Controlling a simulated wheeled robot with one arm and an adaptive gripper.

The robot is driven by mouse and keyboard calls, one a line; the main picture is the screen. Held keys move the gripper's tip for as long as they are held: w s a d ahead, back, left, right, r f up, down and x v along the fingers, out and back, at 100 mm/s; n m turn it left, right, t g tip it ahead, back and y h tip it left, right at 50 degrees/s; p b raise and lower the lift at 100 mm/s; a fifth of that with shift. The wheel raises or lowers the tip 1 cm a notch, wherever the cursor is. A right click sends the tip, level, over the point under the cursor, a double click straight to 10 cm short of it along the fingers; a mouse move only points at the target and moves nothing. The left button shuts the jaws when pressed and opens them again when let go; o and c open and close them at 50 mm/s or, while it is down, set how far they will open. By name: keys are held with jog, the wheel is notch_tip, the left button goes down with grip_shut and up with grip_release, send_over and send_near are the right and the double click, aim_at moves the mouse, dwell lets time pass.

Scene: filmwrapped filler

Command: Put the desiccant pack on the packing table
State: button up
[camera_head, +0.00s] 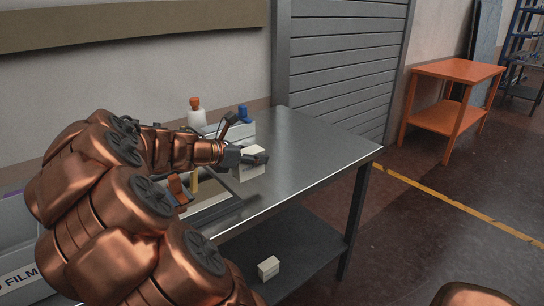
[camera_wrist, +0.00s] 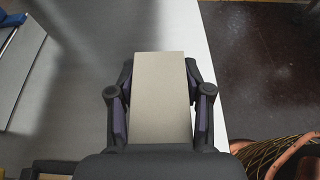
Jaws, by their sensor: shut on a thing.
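My gripper (camera_head: 256,157) is shut on a pale, boxy pack (camera_head: 250,171), which I take to be the desiccant pack. In the wrist view the pack (camera_wrist: 160,105) sits between both fingers of my gripper (camera_wrist: 160,82), its plain beige face towards the camera. In the head view the pack is over the steel-topped table (camera_head: 312,143), near its front edge. I cannot tell whether the pack touches the top. No label shows which table is the packing table.
A white bottle with an orange cap (camera_head: 196,113) and a pale box (camera_head: 241,131) stand at the table's back. A small white box (camera_head: 268,267) sits on the lower shelf. An orange table (camera_head: 458,71) stands at the back right. The steel top's right part is clear.

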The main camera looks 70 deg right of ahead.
aim_at(244, 152)
jog(key=d, duration=0.3)
jog(key=s+d, duration=0.1)
jog(key=d, duration=0.2)
jog(key=s+d+f+b, duration=0.1)
jog(key=d, duration=0.3)
jog(key=shift+s, duration=0.2)
jog(key=shift+f+b, duration=0.5)
jog(key=shift+f, duration=1.25)
jog(key=shift+f, duration=0.1)
jog(key=o, duration=1.3)
jog(key=shift+w+a+r, duration=0.3)
jog(key=shift+a+r, duration=0.05)
jog(key=shift+a, duration=0.05)
jog(key=p+v, duration=0.2)
jog(key=v, duration=0.9)
jog(key=shift+f, duration=0.1)
jog(key=shift+a, duration=0.1)
